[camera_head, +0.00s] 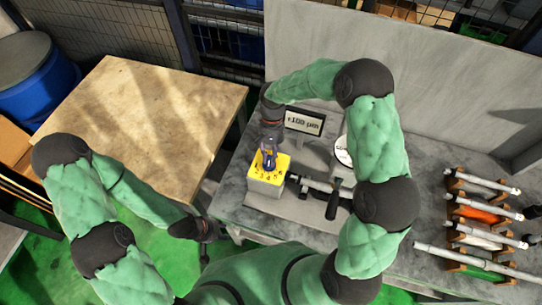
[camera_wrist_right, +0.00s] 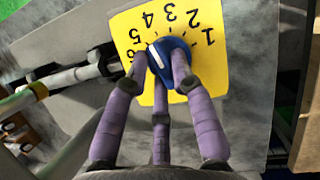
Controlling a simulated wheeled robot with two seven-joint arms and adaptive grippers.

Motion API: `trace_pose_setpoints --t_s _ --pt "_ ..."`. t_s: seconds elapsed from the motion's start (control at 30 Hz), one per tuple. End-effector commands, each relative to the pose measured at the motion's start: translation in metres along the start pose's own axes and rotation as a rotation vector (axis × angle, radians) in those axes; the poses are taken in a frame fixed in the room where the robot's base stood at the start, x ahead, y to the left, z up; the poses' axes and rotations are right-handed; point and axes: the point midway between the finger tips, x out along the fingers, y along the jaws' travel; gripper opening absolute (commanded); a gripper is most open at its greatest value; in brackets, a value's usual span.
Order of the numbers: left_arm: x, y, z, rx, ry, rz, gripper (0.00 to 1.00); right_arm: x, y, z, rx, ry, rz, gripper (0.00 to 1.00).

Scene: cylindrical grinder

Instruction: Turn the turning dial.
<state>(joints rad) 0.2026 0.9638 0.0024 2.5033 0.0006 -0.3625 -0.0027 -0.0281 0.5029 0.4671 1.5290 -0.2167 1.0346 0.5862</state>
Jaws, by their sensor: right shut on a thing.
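The turning dial is a blue knob (camera_wrist_right: 157,57) with a white pointer line, set in a yellow numbered plate (camera_wrist_right: 125,25) in the right wrist view. The pointer points toward the 4 and 5 side. In the head view the plate tops a pale box (camera_head: 264,184) on the grey bench. My right gripper (camera_head: 269,160) reaches down from above, its purple fingers closed around the knob; it also shows in the right wrist view (camera_wrist_right: 163,75). The fingers cover part of the knob. My left gripper (camera_head: 209,232) hangs left of the bench, away from the dial; its fingers are unclear.
A display (camera_head: 305,121) reading about ±100 µm stands behind the dial. A black-handled metal shaft (camera_head: 332,203) lies just right of it. A rack with several rods (camera_head: 484,212) is at the right. A wooden table (camera_head: 145,120) is at the left.

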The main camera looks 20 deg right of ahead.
Motion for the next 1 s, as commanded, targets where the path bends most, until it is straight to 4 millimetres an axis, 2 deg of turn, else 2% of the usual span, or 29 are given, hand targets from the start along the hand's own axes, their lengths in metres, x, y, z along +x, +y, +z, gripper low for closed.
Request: trace_pose_setpoints --t_s 0.43,0.47,0.5,0.53,0.87,1.0 --pt "-0.0003 0.0001 0.0000 0.000 0.000 0.000 0.40 -0.0006 -0.0002 -0.0004 -0.012 0.001 0.005 0.00" --pt "-0.0003 0.0001 0.0000 0.000 0.000 0.000 0.40 -0.0006 -0.0002 -0.0004 -0.012 0.001 0.005 0.31" --pt "-0.0003 0.0001 0.0000 0.000 0.000 0.000 0.40 -0.0006 -0.0002 -0.0004 -0.012 0.002 0.005 0.42" --pt "-0.0003 0.0001 0.0000 0.000 0.000 0.000 0.40 -0.0006 -0.0002 -0.0004 -0.012 0.002 0.005 0.49" --pt "-0.0002 0.0001 -0.0001 0.000 0.000 0.000 0.40 -0.0010 -0.0002 -0.0003 -0.011 0.001 0.005 0.49" --pt "-0.0002 0.0001 -0.0001 0.000 0.000 0.000 0.40 -0.0102 -0.0005 -0.0010 -0.011 0.003 0.004 0.49"
